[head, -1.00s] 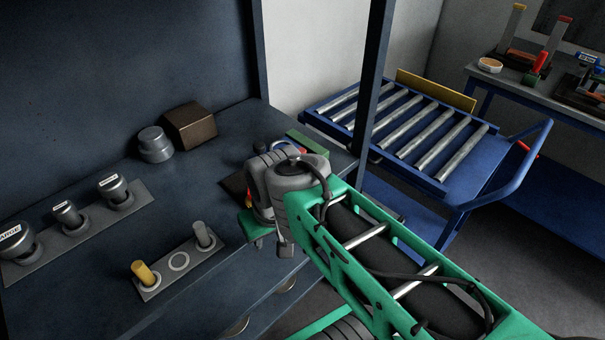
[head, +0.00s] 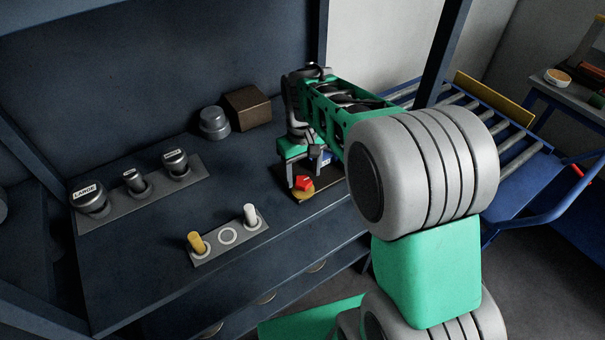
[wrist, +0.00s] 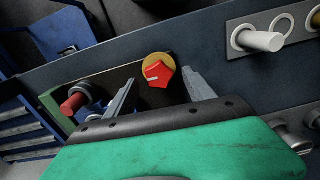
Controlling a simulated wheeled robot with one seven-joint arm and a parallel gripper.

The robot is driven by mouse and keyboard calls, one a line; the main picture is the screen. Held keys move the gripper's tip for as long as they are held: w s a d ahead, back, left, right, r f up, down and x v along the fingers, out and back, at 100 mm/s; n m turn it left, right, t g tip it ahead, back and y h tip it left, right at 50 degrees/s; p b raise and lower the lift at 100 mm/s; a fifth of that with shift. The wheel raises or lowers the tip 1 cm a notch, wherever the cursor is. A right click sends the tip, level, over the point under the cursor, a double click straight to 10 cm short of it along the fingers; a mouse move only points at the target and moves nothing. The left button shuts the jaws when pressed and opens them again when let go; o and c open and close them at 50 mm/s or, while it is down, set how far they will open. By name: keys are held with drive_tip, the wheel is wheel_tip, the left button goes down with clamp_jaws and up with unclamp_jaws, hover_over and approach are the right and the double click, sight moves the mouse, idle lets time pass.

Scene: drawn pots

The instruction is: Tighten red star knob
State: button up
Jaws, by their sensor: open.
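The red star knob (wrist: 160,76) sits on a round brass-coloured base in the wrist view, between and just beyond the tips of my fingers. In the head view the red knob (head: 302,183) shows on a dark plate near the bench's front edge, right of the peg strip. My gripper (wrist: 160,90) is open, one finger on each side of the knob; I cannot tell whether either touches it. In the head view my gripper (head: 304,172) hangs over the plate, partly covering it.
A red-handled part (wrist: 75,102) is left of the knob in the wrist view. A strip with a yellow peg (head: 197,242) and a white peg (head: 250,215) lies to the left. A brown block (head: 247,107) and grey cylinder (head: 213,123) stand behind. A roller cart (head: 500,150) is at right.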

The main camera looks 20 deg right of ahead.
wheel_tip(320, 180, down, 2)
clamp_jaws()
idle(0.8)
